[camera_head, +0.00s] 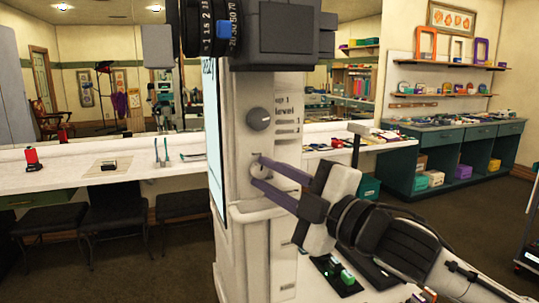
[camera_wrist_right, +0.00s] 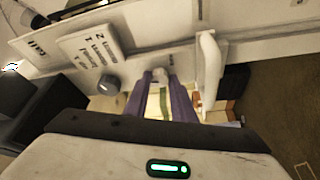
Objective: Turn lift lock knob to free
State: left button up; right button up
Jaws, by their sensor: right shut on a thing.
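A pale stand (camera_head: 235,120) rises in the middle of the head view. A small pale knob (camera_wrist_right: 160,73), which looks like the lift lock knob, is on its front face. My right gripper (camera_head: 258,170) comes in from the lower right with its purple fingers shut on this knob. The fingers also show in the right wrist view (camera_wrist_right: 161,84), with the knob between their tips. The fingers hide much of the knob, and I cannot read its setting. A larger dark grey knob (camera_head: 260,118) sits above it, beside level markings, untouched. My left gripper is out of view.
A dark lens-like device (camera_head: 270,28) tops the stand. A pale handle-like bar (camera_wrist_right: 209,68) stands close right of the fingers in the wrist view. A white counter (camera_head: 75,180) lies behind left. Teal cabinets (camera_head: 455,145) stand at the right, with open floor before them.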

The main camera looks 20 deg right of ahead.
jog(key=shift+r+n+g+p, duration=0.25)
jog(key=shift+n+p, duration=0.25)
jog(key=shift+n, duration=0.3)
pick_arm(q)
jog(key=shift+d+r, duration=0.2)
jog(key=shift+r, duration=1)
pick_arm(e)
jog(key=shift+n, duration=0.3)
jog(key=shift+f+g, duration=0.15)
jog(key=shift+g, duration=0.1)
jog(key=o, duration=1.1)
jog(key=shift+c, duration=0.2)
